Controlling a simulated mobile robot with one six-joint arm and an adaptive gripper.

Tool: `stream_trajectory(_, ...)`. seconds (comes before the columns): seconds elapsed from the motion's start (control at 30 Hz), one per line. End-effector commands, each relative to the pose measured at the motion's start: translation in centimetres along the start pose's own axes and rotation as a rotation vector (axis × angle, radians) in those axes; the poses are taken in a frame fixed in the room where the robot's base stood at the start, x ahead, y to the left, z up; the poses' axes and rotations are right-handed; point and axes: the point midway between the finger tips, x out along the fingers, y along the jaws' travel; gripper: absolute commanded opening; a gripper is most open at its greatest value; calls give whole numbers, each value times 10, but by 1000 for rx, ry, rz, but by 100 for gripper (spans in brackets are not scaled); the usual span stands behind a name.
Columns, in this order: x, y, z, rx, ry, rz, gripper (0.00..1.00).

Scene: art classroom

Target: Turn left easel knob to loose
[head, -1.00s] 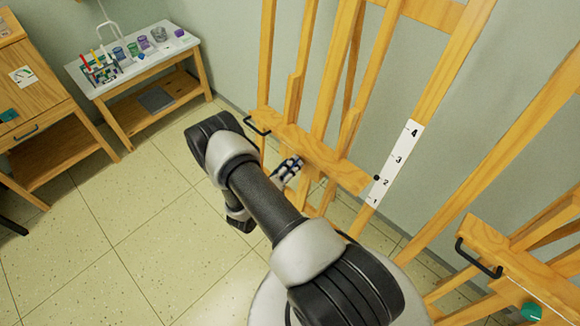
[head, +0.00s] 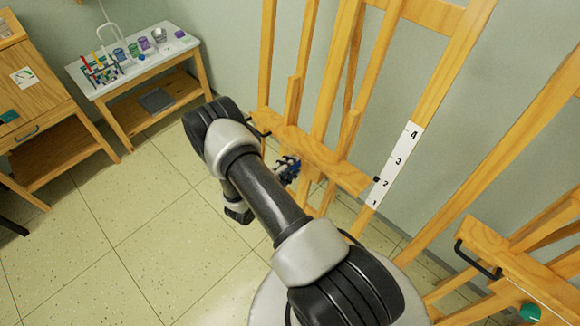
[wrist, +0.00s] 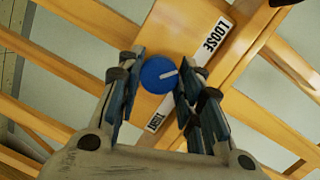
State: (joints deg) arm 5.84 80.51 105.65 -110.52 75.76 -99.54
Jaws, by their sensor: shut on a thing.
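The left easel (head: 330,155) is light wood and stands in the middle of the head view. Its round blue knob (wrist: 157,76) has a white pointer line and sits on a wooden bar in the wrist view. The pointer aims to the right, between the LOOSE label (wrist: 214,40) at upper right and the TIGHT label (wrist: 154,122) below. My gripper (wrist: 161,80) is shut on the knob, one finger on each side. In the head view my gripper (head: 288,168) is at the easel's lower crossbar, partly behind my arm, and the knob is hidden there.
A second easel (head: 500,245) with a black handle and a green knob (head: 530,312) stands at the right. A white-topped table (head: 130,60) with jars and a rack is at the back left, next to a wooden cabinet (head: 50,110). The tiled floor at left is clear.

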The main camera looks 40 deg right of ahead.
Motion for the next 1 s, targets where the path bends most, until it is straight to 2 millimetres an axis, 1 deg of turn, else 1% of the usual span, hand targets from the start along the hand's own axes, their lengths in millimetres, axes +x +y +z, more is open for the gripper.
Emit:
stream_trajectory(0.2,0,-2,0,-105,9,16,10)
stream_trajectory(0.4,0,-2,0,-157,13,25,10)
stream_trajectory(0.9,0,-2,0,-174,14,27,10)
stream_trajectory(0.93,0,-2,0,-173,14,27,35)
stream_trajectory(1.0,0,-2,0,-173,14,27,40)
